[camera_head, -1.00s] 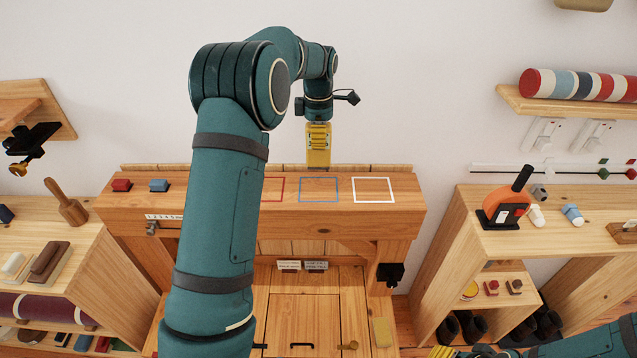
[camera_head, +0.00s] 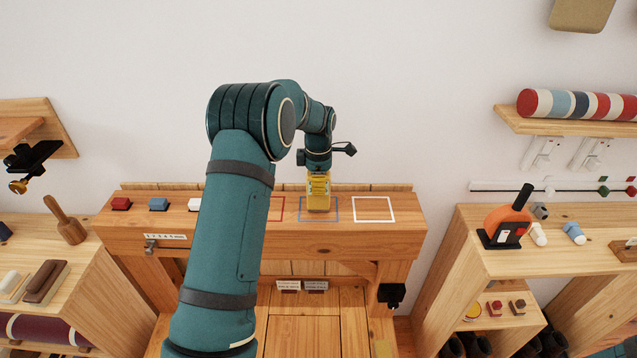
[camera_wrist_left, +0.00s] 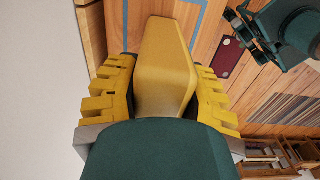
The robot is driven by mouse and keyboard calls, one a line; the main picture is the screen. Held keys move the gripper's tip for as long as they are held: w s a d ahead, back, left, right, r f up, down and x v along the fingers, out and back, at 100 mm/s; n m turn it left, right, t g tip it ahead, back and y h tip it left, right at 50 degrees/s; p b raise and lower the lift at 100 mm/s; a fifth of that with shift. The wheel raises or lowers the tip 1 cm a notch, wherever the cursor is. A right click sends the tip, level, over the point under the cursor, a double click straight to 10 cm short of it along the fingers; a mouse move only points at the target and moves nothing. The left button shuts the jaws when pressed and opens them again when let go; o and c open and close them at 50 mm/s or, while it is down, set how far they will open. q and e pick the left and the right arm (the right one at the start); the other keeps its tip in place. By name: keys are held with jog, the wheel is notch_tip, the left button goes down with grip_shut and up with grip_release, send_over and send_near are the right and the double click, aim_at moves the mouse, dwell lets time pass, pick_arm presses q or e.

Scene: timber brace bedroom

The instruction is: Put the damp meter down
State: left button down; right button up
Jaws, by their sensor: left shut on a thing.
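My left gripper (camera_head: 318,189) is shut on the yellow damp meter (camera_head: 319,204), which hangs upright below the fingers. In the left wrist view the damp meter (camera_wrist_left: 166,62) is a smooth yellow block between the yellow ridged fingers (camera_wrist_left: 160,92). In the head view its lower end overlaps the blue outlined square (camera_head: 332,219) on the wooden bench top. I cannot tell whether it touches the wood. Part of the blue outline (camera_wrist_left: 203,18) shows beyond the meter in the wrist view. My right gripper is out of view.
A white outlined square (camera_head: 374,221) to the right is empty. A red outline (camera_head: 279,221) to the left is partly hidden by my arm. The wall rises behind.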

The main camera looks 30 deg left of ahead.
pick_arm(q)
jog(key=shift+f, duration=0.15)
jog(key=c, duration=0.6)
grip_release()
jog(key=shift+r, duration=0.3)
notch_tip(320, 180, up, 12)
jog(key=shift+f+p, duration=0.1)
jog(key=shift+p, duration=0.2)
